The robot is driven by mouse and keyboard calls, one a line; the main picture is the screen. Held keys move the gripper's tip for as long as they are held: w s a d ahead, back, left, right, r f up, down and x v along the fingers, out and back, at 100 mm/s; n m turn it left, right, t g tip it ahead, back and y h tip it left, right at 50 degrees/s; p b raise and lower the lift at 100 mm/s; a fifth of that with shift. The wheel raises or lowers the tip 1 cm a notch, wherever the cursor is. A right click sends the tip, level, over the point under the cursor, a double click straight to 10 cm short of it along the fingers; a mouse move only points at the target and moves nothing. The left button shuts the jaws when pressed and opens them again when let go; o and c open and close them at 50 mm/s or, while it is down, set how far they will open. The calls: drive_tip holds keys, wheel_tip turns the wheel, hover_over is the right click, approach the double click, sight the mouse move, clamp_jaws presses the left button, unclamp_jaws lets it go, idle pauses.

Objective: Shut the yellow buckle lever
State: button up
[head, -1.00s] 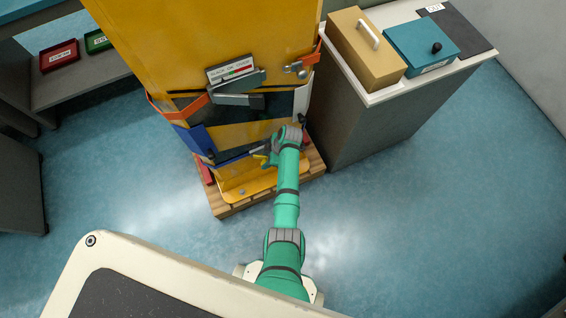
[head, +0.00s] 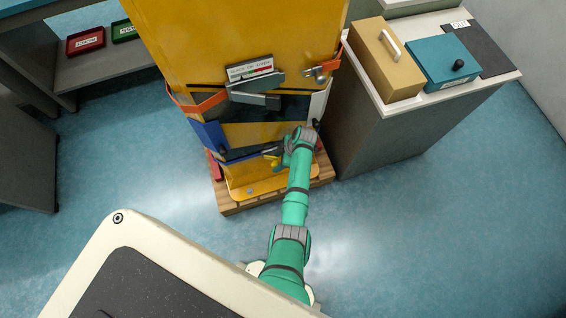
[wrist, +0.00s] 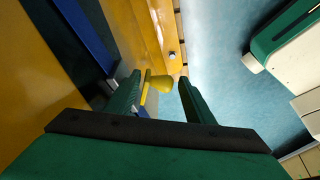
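The yellow buckle lever (wrist: 161,83) shows in the wrist view as a short yellow bar with a rounded knob end. It lies in the gap between the two green fingers of my gripper (wrist: 158,79). The fingers are apart, and I see a gap between the knob and the right finger. The left finger is close to the lever's bar; I cannot tell whether they touch. In the head view, the lever (head: 273,160) is a small yellow piece low on the front of the yellow cabinet (head: 235,40), partly hidden by my gripper.
An orange strap (head: 205,103) and a grey latch (head: 255,92) sit higher on the cabinet. A blue strap (head: 211,136) crosses lower down. The cabinet stands on a wooden pallet (head: 230,206). A counter with boxes (head: 390,70) stands at right. The floor in front is open.

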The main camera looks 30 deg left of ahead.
drive_tip(key=shift+a, duration=0.1)
drive_tip(key=v, duration=1.1)
drive_tip(key=shift+f, duration=0.1)
